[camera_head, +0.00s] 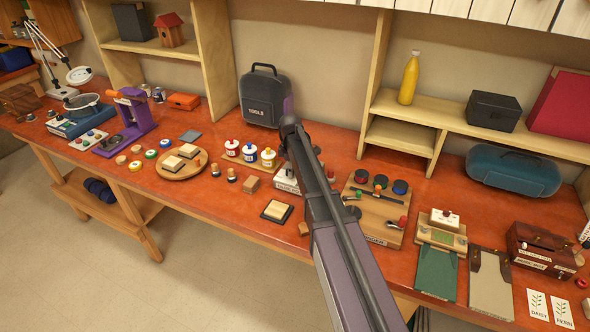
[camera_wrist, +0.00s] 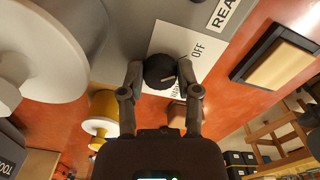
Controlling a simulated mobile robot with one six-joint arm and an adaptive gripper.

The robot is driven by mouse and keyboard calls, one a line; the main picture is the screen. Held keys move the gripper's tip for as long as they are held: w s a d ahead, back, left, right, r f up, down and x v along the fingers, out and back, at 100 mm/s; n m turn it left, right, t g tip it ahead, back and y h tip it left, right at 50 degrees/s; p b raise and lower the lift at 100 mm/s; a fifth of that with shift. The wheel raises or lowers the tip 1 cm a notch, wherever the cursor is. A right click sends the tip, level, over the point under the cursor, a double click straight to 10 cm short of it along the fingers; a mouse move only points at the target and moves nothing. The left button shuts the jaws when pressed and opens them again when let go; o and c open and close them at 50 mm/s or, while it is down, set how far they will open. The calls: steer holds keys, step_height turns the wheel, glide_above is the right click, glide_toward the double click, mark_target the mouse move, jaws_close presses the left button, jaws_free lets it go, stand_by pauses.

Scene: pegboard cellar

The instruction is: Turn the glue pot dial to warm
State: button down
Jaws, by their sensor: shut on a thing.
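The glue pot's black round dial (camera_wrist: 160,78) sits on a white label plate in the wrist view. The word OFF shows on the plate (camera_wrist: 205,42), to the right of the dial; lettering near the dial's lower side is partly covered. A pale line on the dial's face runs obliquely; which mark it points at is unclear. My gripper (camera_wrist: 161,67) has one finger on each side of the dial and is shut on it. In the head view, the glue pot's white labelled front (camera_head: 285,184) shows beside my arm, which hides the dial and fingers.
A grey surface with a cut-off label reading REA (camera_wrist: 222,14) lies above the plate. A framed pale pad (camera_wrist: 277,66) lies to the right. Jars (camera_head: 250,152) stand left of my arm; a wooden board with knobs (camera_head: 375,205) lies to its right.

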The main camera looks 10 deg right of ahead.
steer(key=m, duration=0.4)
steer(key=shift+a, duration=0.35)
steer(key=m, duration=1.3)
steer(key=shift+w, duration=0.1)
steer(key=shift+m, duration=0.3)
steer(key=shift+c, duration=1.5)
jaws_free()
steer(key=shift+d, duration=0.1)
